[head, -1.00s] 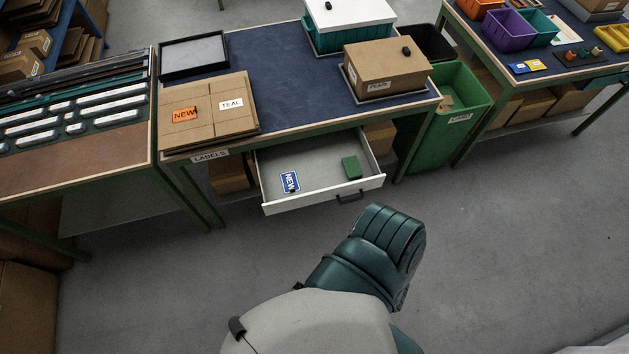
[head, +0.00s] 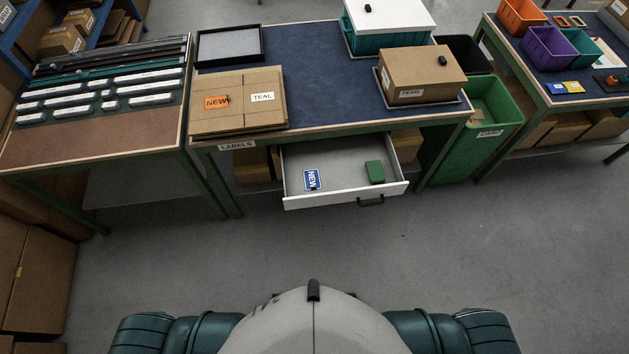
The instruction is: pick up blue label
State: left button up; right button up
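The blue label (head: 311,179), printed NEW in white, lies in the left part of an open white drawer (head: 340,194) under the middle table. A small dark clip or tab seems to sit at its lower edge. A green block (head: 375,172) lies to its right in the same drawer. The drawer front carries a dark handle (head: 370,201). Only my body and shoulders show at the bottom of the head view. Neither of my grippers is in view.
The middle table (head: 320,66) holds flat cardboard with an orange NEW label (head: 216,102), a grey tray (head: 229,45), a PEARL box (head: 421,72) and a teal bin (head: 389,44). A green bin (head: 487,120) stands right. Open floor (head: 300,245) lies before the drawer.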

aim_at(312, 177)
jog(key=i+j+u, duration=0.1)
jog(key=j+u, duration=0.35)
jog(key=u, duration=0.25)
jog(key=i, duration=0.05)
